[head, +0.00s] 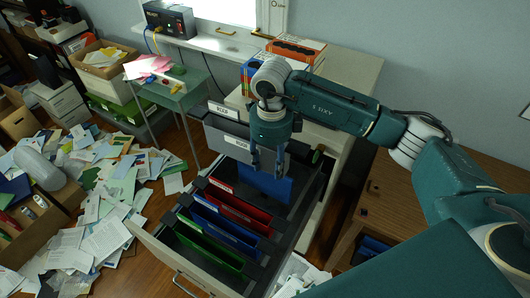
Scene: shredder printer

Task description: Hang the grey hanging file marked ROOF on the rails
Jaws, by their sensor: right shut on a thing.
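My right gripper (267,172) points down over the open file drawer and is shut on a grey hanging file (222,133). This file is at the drawer's back end and has a white label; the lettering is too small to read surely. Another grey file (213,104) with a white label shows just behind it. The gripper hides part of the held file's right side. The rails (171,213) run along the drawer's sides. I cannot tell whether the held file's hooks touch them. My left gripper is not in view.
Blue, red and green hanging files sit in the drawer (150,241), with a blue file (268,187) just below the gripper. The cabinet top (345,72) carries boxes behind. A wooden desk (395,190) stands right. Loose papers (100,235) cover the floor left.

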